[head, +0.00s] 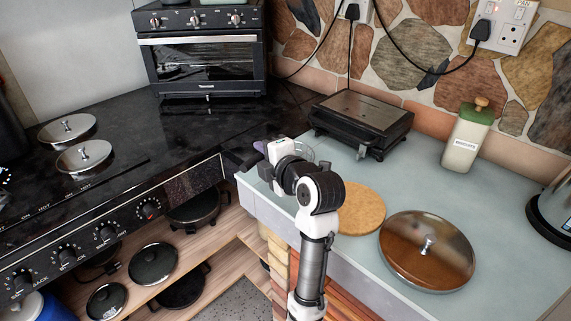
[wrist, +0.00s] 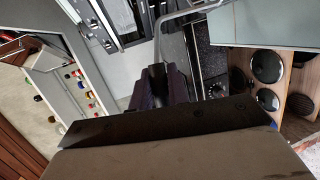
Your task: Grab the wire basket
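I cannot make out the wire basket for certain. In the head view a thin, clear or wire-like round rim (head: 304,151) shows partly behind my wrist, at the counter's left end. My gripper (head: 246,161) points left there, over the gap between the counter and the stove. In the wrist view my gripper's dark fingers (wrist: 165,85) are close together. A bent grey metal rod (wrist: 185,15) runs down towards them. I cannot tell whether they grip it.
On the pale counter (head: 490,195) are a round wooden board (head: 362,207), a large steel lid (head: 427,250), a black grill (head: 361,121) and a biscuit jar (head: 467,138). The black stove (head: 110,180) is at left. Pans and lids fill the shelves below.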

